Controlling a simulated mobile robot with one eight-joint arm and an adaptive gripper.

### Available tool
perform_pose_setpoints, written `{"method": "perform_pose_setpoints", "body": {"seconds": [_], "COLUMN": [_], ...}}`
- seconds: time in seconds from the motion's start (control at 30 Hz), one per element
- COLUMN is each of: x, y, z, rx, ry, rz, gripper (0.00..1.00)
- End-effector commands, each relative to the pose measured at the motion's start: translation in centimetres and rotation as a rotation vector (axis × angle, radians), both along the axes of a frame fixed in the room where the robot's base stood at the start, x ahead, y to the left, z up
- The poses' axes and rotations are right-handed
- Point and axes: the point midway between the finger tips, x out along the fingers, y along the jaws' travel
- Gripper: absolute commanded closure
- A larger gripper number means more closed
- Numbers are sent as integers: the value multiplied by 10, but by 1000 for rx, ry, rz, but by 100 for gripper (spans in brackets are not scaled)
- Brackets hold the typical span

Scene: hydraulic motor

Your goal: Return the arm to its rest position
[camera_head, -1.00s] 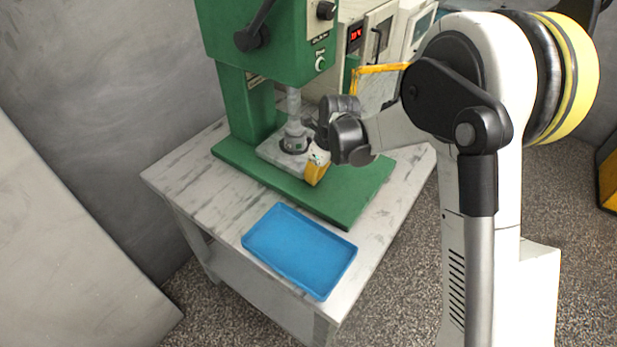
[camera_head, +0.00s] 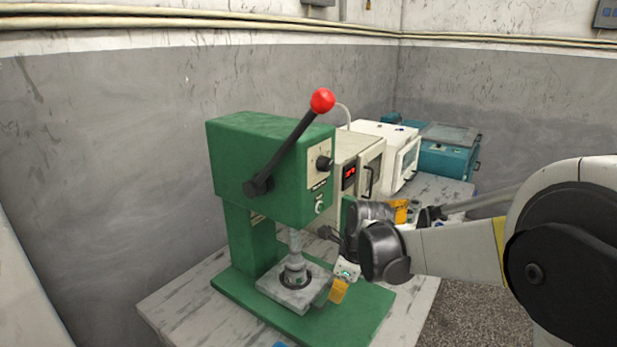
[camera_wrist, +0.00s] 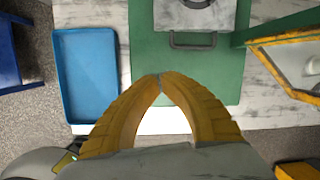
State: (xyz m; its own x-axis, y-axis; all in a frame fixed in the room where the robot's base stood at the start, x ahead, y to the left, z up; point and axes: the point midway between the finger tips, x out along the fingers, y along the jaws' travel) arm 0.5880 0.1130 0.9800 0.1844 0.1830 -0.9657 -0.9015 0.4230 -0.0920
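My gripper (camera_head: 339,291) hangs beside the front corner of the green press (camera_head: 275,170), right by its grey base plate (camera_head: 283,293). In the wrist view my gripper's two yellow fingers (camera_wrist: 160,77) curve together and meet at the tips, with nothing seen between them. The tips lie over the green press base (camera_wrist: 145,40), just below a grey handle (camera_wrist: 193,44) in the picture. My arm reaches in from the right in the head view. Its lower part is out of that view.
The press lever with a red knob (camera_head: 322,101) rises above my wrist's left. White machines (camera_head: 372,155) and a teal box (camera_head: 448,155) stand behind. A blue tray (camera_wrist: 86,75) lies left of the gripper in the wrist view. A yellow-edged open door (camera_wrist: 290,55) is at right.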

Motion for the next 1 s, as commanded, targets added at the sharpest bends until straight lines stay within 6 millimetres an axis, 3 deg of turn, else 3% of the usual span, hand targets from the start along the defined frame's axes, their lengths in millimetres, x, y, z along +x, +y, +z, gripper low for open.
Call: {"method": "perform_pose_setpoints", "body": {"seconds": [0.2,0.4,0.6,0.7,0.83,1.0], "x": [-63,-130,-189,-208,-221,-225], "y": [-40,-73,-99,-106,-112,-113], "z": [66,98,103,99,95,93], "rx": [-174,-415,-688,-794,-881,-912], "ry": [-209,-368,-451,-461,-458,-456], "rz": [500,1006,1472,1644,1778,1827], "gripper": [100,100,100,100,100,100]}}
